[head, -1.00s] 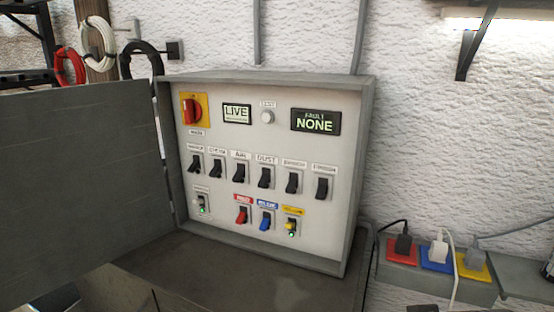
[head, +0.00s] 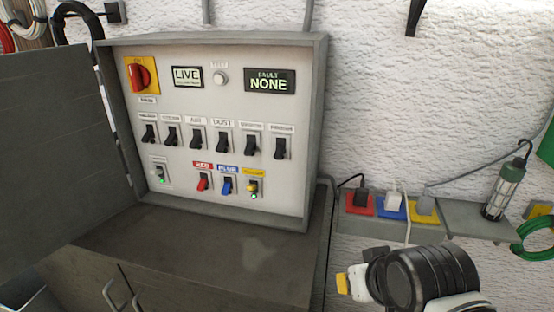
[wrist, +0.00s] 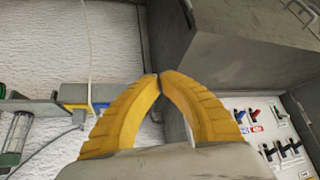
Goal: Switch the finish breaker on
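The breaker panel (head: 215,105) is a grey box with its door swung open to the left. A middle row of black switches runs across it. The rightmost black switch (head: 281,147), under a small label that seems to read as finishing, is likely the finish breaker; its lever position is hard to tell. My gripper (head: 343,284) is low at the right in the head view, apart from the panel. In the wrist view its yellow fingers (wrist: 158,76) meet at the tips with nothing between them. Some panel switches (wrist: 285,148) show upside down there at right.
A red main knob (head: 140,76), a LIVE display and a "FAULT NONE" display (head: 269,82) sit above. Right are coloured sockets (head: 391,207) and a hand lamp (head: 503,188).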

